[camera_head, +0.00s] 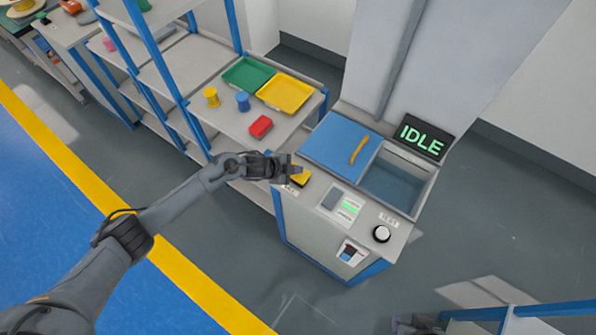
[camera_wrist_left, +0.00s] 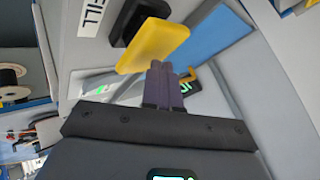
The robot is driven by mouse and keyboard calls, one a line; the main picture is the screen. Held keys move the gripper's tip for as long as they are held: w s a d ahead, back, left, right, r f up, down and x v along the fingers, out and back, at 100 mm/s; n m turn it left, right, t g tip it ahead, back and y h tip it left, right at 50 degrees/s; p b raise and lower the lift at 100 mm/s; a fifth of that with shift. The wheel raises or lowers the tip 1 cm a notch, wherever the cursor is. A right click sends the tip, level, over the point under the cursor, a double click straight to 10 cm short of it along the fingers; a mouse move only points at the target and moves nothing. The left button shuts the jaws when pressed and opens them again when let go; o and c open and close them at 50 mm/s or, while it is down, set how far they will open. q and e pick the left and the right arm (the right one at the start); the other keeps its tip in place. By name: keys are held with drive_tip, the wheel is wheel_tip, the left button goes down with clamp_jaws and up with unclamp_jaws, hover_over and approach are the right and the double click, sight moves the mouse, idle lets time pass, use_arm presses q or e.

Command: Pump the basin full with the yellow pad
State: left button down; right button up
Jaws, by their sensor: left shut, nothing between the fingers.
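The yellow pad (camera_head: 301,176) sits on a black base at the left front corner of the machine top. In the left wrist view the pad (camera_wrist_left: 153,44) is large and close, beside a label reading FILL (camera_wrist_left: 93,15). My left gripper (camera_head: 294,171) is shut and empty, its fingertips (camera_wrist_left: 163,68) right at the pad's edge; I cannot tell whether they touch it. The basin (camera_head: 394,187) is a recessed tank with bluish water, partly covered by a blue lid (camera_head: 340,144) with an orange handle (camera_head: 359,149).
A display (camera_head: 423,136) reads IDLE behind the basin. A lit panel (camera_head: 341,205) and a round black-and-white knob (camera_head: 381,233) are on the machine's front top. A shelf to the left holds a green tray (camera_head: 246,74), a yellow tray (camera_head: 285,93), spools and a red block (camera_head: 260,126).

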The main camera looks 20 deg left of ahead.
use_arm(q)
drive_tip(key=shift+f+b, duration=0.55)
drive_tip(key=shift+f, duration=0.3)
idle(0.4)
drive_tip(key=shift+r, duration=0.1)
idle(0.3)
drive_tip(key=shift+r+p, duration=1.7)
drive_tip(key=shift+r, duration=0.05)
wheel_tip(320, 180, up, 5)
drive_tip(key=p, duration=0.4)
drive_tip(key=shift+p, duration=0.3)
